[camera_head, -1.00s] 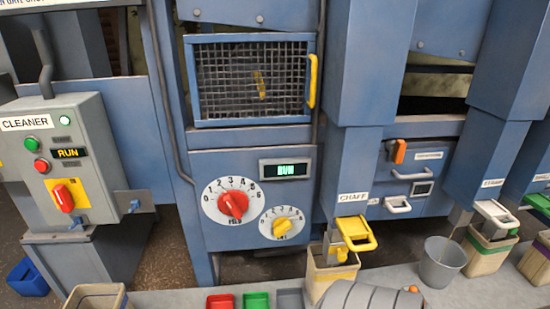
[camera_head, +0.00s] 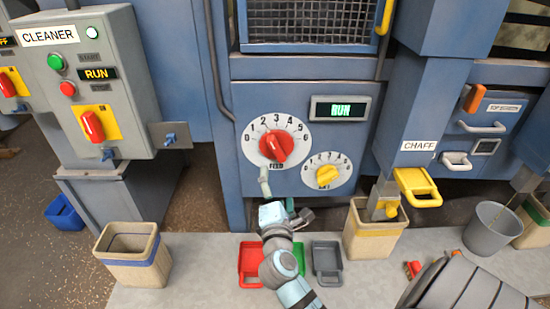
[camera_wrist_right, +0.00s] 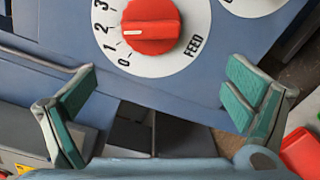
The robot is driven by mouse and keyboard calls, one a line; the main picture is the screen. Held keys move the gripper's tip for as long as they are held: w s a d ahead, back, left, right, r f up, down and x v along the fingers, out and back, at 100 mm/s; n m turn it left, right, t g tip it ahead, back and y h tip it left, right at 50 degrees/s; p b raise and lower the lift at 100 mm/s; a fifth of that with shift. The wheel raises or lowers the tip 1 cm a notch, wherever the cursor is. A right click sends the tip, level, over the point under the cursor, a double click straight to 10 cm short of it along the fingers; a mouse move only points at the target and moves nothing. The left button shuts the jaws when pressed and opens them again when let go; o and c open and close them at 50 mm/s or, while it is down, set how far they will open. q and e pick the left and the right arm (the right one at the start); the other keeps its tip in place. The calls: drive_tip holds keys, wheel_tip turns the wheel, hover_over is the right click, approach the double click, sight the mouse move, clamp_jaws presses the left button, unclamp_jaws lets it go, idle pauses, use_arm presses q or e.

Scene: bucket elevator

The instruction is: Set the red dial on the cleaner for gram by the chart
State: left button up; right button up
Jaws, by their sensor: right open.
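The red dial (camera_head: 275,147) is a red knob on a white numbered plate marked FEED, on the blue machine. It also shows at the top of the right wrist view (camera_wrist_right: 152,25), its white mark pointing left, roughly between 1 and 2. My right gripper (camera_head: 280,200) is just below the dial in the head view. In the wrist view my right gripper (camera_wrist_right: 160,95) has its green-padded fingers wide apart and empty, one to each side below the dial, apart from it. The CLEANER box (camera_head: 110,75) stands at left, its display reading RUN. I see no chart. My left gripper is not in view.
Red (camera_head: 250,262) and grey (camera_head: 327,262) trays lie below my arm. A bin (camera_head: 368,236) stands under the CHAFF chute (camera_head: 415,120).

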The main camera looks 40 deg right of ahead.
sight(275, 153)
drive_tip(key=x, duration=0.4)
drive_tip(key=r+b+x, duration=0.1)
drive_tip(key=x, duration=0.4)
drive_tip(key=r+b+x, duration=0.1)
drive_tip(key=x, duration=0.4)
drive_tip(key=shift+d, duration=0.25)
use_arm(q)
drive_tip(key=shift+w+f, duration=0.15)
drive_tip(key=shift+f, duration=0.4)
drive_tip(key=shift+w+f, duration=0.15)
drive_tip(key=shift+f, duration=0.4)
use_arm(e)
drive_tip(key=shift+c, duration=0.2)
